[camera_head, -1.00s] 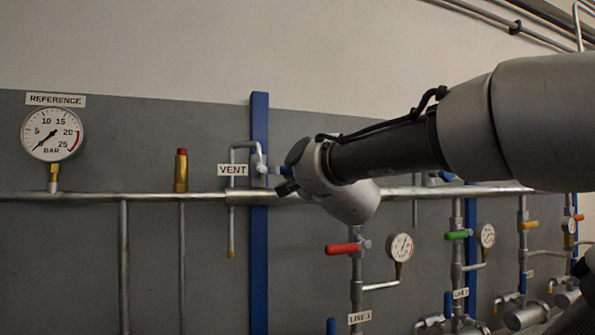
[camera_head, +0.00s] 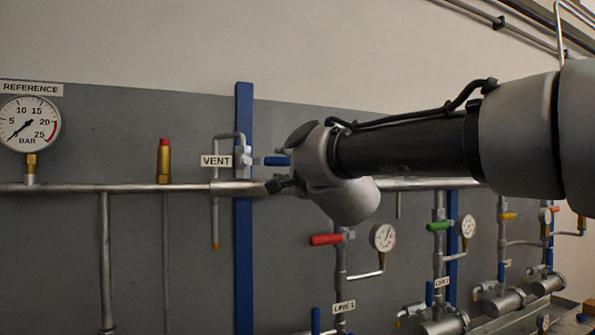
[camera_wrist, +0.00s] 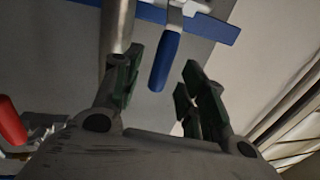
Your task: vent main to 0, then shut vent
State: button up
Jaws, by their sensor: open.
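The vent valve (camera_head: 243,155) is on the wall at a blue upright, beside its VENT label (camera_head: 216,161). Its blue handle (camera_head: 277,161) points right, level, above the main pipe (camera_head: 130,188). In the wrist view the blue handle (camera_wrist: 163,62) hangs between my open gripper's fingers (camera_wrist: 160,90), with gaps on both sides. In the head view my wrist hides most of the gripper. The round REFERENCE gauge (camera_head: 28,122) stands on the main pipe; its needle points lower left, near 0 bar.
A brass fitting with a red cap (camera_head: 163,160) stands on the pipe. Below right are a red handle (camera_head: 326,239) with a small gauge (camera_head: 383,237) and a green handle (camera_head: 438,226). In the wrist view a metal pipe (camera_wrist: 117,30) runs close by the left finger.

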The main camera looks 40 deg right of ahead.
jog(key=v, duration=0.8)
jog(key=shift+w, duration=0.1)
jog(key=a+f+n+g+y, duration=0.3)
jog(key=f+n, duration=0.4)
jog(key=a+f+n+g+y, duration=0.2)
jog(key=f+n+g+y, duration=0.15)
jog(key=f+n, duration=0.3)
jog(key=s+d+f+n+g, duration=0.1)
jog(key=s+f+n+g, duration=0.1)
jog(key=f+n+g, duration=0.2)
jog(key=s+f+n+g, duration=0.2)
jog(key=f+n+g, duration=0.2)
jog(key=f, duration=0.6)
jog(key=shift+d+g+h, duration=0.35)
jog(key=shift+d+h, duration=0.05)
jog(key=shift+h, duration=0.05)
